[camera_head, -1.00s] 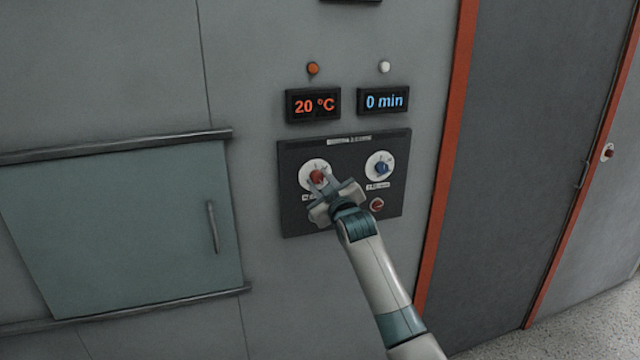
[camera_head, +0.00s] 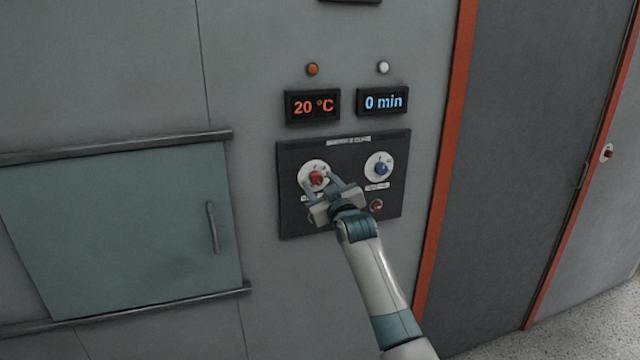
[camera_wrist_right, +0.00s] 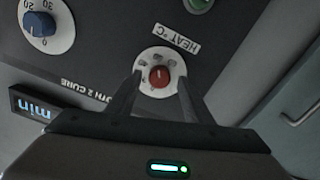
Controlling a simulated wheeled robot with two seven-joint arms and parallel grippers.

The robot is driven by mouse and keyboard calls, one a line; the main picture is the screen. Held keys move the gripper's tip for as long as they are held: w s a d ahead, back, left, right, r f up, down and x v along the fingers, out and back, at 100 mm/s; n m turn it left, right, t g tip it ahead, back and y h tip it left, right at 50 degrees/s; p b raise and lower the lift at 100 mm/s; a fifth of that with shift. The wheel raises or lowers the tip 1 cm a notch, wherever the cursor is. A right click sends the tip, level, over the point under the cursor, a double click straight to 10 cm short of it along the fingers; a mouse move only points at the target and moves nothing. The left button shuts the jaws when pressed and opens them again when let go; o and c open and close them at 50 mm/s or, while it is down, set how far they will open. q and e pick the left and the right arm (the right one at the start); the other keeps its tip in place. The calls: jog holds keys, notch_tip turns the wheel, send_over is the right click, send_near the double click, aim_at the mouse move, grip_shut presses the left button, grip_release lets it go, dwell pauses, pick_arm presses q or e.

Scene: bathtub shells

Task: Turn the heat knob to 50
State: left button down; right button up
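The heat knob (camera_head: 317,178) is red on a white dial, at the left of the dark control panel (camera_head: 343,220). The red display (camera_head: 313,106) above reads 20 °C. In the right wrist view the heat knob (camera_wrist_right: 160,76) sits beyond and between the fingertips, by the label "HEAT °C" (camera_wrist_right: 175,38). My right gripper (camera_head: 321,181) is open at the heat dial, one finger to each side of the knob; it also shows in the wrist view (camera_wrist_right: 158,86). I see no contact with the knob. My left gripper is not in view.
A blue knob (camera_head: 381,168) on a white dial is right of the heat knob, under a display (camera_head: 382,101) reading 0 min. A red button (camera_head: 376,205) lies close to my right gripper. A closed hatch (camera_head: 120,235) is at left.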

jog(key=shift+s+r, duration=0.1)
jog(key=shift+s, duration=0.05)
jog(key=b+v, duration=0.5)
jog(key=v, duration=1.2)
dwell(0.4)
